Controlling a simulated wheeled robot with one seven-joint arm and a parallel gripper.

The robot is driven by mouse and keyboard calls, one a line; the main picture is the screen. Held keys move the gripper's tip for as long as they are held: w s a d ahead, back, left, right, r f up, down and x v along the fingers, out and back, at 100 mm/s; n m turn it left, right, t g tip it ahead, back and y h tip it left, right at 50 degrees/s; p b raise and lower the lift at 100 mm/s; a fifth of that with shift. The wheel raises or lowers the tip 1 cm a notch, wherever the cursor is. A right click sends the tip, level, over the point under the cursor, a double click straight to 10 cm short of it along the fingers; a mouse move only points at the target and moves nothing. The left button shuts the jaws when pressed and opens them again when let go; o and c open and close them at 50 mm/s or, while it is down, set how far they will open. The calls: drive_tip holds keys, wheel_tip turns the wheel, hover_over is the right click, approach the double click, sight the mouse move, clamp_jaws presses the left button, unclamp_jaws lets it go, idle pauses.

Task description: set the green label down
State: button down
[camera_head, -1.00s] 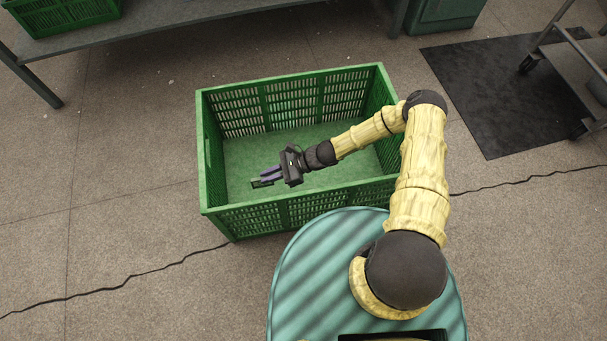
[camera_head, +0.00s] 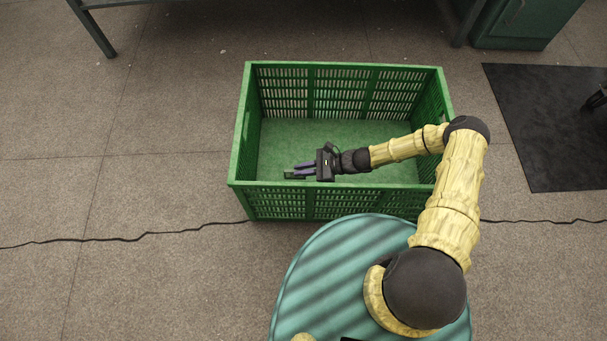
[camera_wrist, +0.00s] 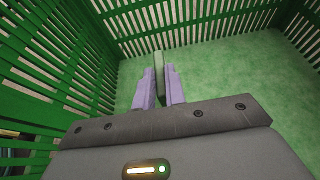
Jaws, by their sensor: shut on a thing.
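My gripper (camera_head: 299,169), with purple fingers, is shut on the green label (camera_head: 290,175). In the wrist view the label (camera_wrist: 158,64) shows as a thin pale green piece, edge-on, upright between the two fingertips (camera_wrist: 159,82) and reaching past them. Its lower part is hidden between the fingers. My gripper points left in the head view, within the outline of the green crate (camera_head: 240,150), near its front left part. I cannot tell whether the label touches the crate floor (camera_wrist: 225,75).
The crate's slatted walls stand around my gripper, with the front and left walls closest. The crate floor further back and right is bare. A black mat (camera_head: 550,125) lies right of the crate, and a dark green cabinet (camera_head: 525,25) stands behind.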

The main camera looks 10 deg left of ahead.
drive_tip(key=shift+f+b, duration=1.2)
drive_tip(key=shift+f, duration=0.7)
drive_tip(key=shift+f, duration=0.2)
drive_tip(key=c, duration=1.5)
unclamp_jaws()
drive_tip(key=shift+r, duration=0.1)
drive_tip(key=shift+o, duration=0.2)
